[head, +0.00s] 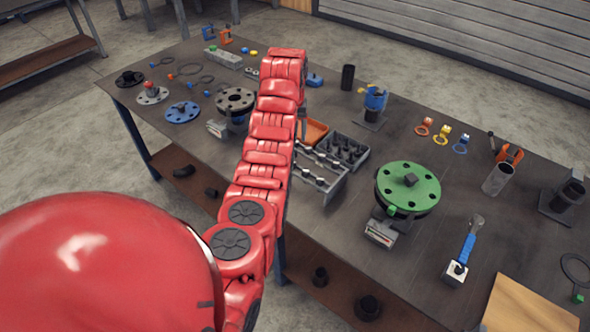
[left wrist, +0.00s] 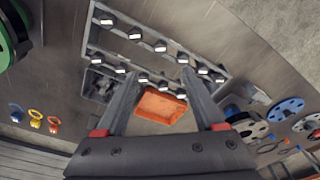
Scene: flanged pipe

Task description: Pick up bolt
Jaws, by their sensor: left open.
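Several bolts (left wrist: 160,46) with pale hex ends lie in two rows on a grey rack (left wrist: 215,72) in the left wrist view. The rack also shows in the head view (head: 334,188), just right of my red left arm. My left gripper (left wrist: 158,74) is open and empty. Its two fingers spread over the rack, with the nearer row of bolts (left wrist: 143,78) showing between and near the tips. I cannot tell how high the tips are above the bolts. In the head view my arm hides the left gripper. My right gripper is not in view.
An orange tray (left wrist: 160,105) lies beside the rack. A grey bin of dark parts (head: 347,152) stands next to it. A green flange (head: 408,187) is to the right, and a dark flange (head: 235,100) is left of the arm. The table's right middle has bare room.

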